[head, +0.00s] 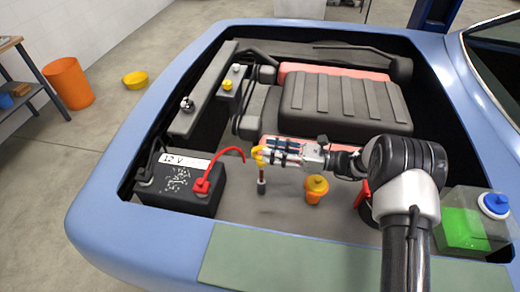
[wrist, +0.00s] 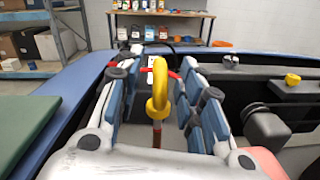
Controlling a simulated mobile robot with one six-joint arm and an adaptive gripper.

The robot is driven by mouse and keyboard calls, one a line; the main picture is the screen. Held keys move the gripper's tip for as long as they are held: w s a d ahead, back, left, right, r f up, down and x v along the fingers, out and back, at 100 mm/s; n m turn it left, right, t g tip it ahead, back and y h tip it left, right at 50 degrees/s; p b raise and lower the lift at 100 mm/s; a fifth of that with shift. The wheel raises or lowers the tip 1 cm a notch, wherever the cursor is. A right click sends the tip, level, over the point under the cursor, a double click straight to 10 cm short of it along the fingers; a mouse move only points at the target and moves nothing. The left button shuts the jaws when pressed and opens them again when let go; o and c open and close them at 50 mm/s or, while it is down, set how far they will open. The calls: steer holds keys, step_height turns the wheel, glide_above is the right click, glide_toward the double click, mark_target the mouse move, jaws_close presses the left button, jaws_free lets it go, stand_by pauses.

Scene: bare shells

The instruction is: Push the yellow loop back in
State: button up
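The yellow loop (head: 258,156) stands upright at the top of a thin brown stem, above a short dark tube (head: 261,187) in the engine bay. The stem shows between the loop and the tube. In the wrist view the loop (wrist: 159,88) is between the two blue-padded fingers of my gripper (wrist: 157,78), with a gap on either side. My gripper (head: 268,153) reaches in level from the right in the head view and is open around the loop. The tube's mouth is hidden in the wrist view.
A black battery (head: 180,190) with a red cable (head: 222,158) stands left of the loop. An orange filler with a yellow cap (head: 316,187) stands to its right. The ribbed engine cover (head: 345,103) lies behind. A green-filled tank (head: 465,228) is at the far right.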

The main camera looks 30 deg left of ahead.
mark_target(260, 147)
steer(key=shift+x, duration=2.2)
jaws_close()
steer(key=shift+f, duration=0.1)
